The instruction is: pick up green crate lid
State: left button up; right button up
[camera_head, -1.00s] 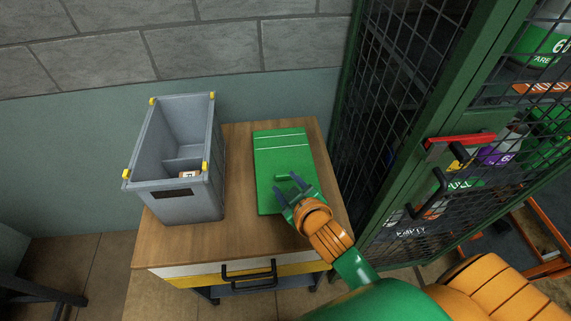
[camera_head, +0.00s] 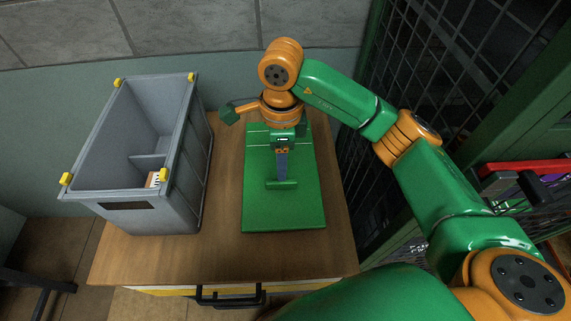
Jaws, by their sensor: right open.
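The green crate lid (camera_head: 284,214) lies flat on the wooden cabinet top, right of the grey crate. My right gripper (camera_head: 282,180) is over the middle of the lid, pointing down, with its wrist above the lid's far part. It is open. Its nearer finger shows at the lid's raised green handle or bar (camera_head: 281,184); I cannot tell whether they touch. The wrist hides part of the lid's far end. My left gripper is not in view.
The grey crate (camera_head: 185,180) with yellow corner clips stands open on the cabinet top (camera_head: 225,255), holding a small item. A green mesh cage with a red-handled door (camera_head: 525,168) stands close on the right. A wall is behind.

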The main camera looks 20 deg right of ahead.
aim_at(269, 204)
jog(key=shift+d+f, duration=0.2)
jog(key=shift+f, duration=0.15)
jog(key=f, duration=0.1)
jog(key=f+p, duration=0.1)
jog(key=f, duration=0.1)
jog(key=f+p, duration=0.1)
jog(key=f, duration=0.1)
jog(key=shift+s+a+f, duration=0.1)
jog(key=shift+s+a, duration=0.1)
jog(key=shift+a, duration=0.1)
jog(key=shift+w+d+f, duration=0.1)
jog(key=shift+f, duration=0.35)
grip_shut()
dwell(0.3)
